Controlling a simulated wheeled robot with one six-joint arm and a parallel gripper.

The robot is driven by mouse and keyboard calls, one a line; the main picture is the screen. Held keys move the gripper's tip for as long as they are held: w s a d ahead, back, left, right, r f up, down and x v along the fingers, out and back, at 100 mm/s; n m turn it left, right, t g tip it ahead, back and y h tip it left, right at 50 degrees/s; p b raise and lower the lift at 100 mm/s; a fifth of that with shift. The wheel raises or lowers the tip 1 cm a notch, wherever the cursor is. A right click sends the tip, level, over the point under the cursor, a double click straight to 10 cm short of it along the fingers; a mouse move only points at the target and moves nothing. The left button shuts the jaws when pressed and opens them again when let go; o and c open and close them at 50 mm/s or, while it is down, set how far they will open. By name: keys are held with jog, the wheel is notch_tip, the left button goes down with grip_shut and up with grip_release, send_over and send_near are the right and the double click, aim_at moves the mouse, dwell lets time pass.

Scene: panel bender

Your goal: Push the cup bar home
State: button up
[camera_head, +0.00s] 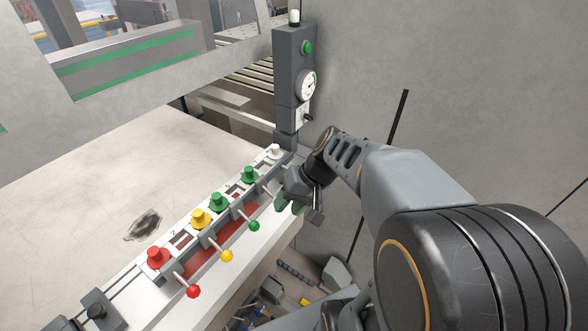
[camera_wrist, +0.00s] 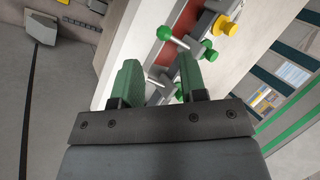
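A long white bar unit (camera_head: 128,285) runs diagonally along the table edge. It carries a row of cup-like caps: red (camera_head: 158,257), yellow (camera_head: 201,218), green (camera_head: 218,202), another green (camera_head: 249,175) and white (camera_head: 275,151). Ball-ended levers stick out from its front: red (camera_head: 193,291), yellow (camera_head: 226,255) and green (camera_head: 253,226). My gripper (camera_head: 296,207) is at the bar's far right end. In the wrist view its green fingers (camera_wrist: 158,78) stand apart. A pale lever rod (camera_wrist: 154,82) shows beyond the gap; I cannot tell whether it touches a finger.
A grey post (camera_head: 295,85) with a gauge and green button rises just behind the bar's far end. A grey wall stands to the right. A flat table (camera_head: 90,190) with a dark smudge lies left of the bar. Small parts lie on the floor below.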

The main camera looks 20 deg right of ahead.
jog(key=w+d+f+m+t+y+b, duration=0.2)
jog(key=w+d+f+y, duration=0.1)
jog(key=w+f+y, duration=0.25)
jog(key=m+t+b, duration=0.5)
jog(key=m+t, duration=0.2)
jog(key=t, duration=0.6)
send_near(301, 163)
jog(key=shift+f+p+x, duration=0.15)
jog(key=shift+p+x, duration=1.05)
jog(key=shift+x, duration=1.35)
jog(key=shift+f+p+x, duration=0.15)
jog(key=shift+p+x, duration=1)
jog(key=shift+x, duration=1.4)
jog(key=shift+s+h, duration=0.1)
jog(key=shift+h, duration=0.25)
jog(key=shift+c, duration=0.7)
jog(key=shift+r, duration=0.1)
grip_shut()
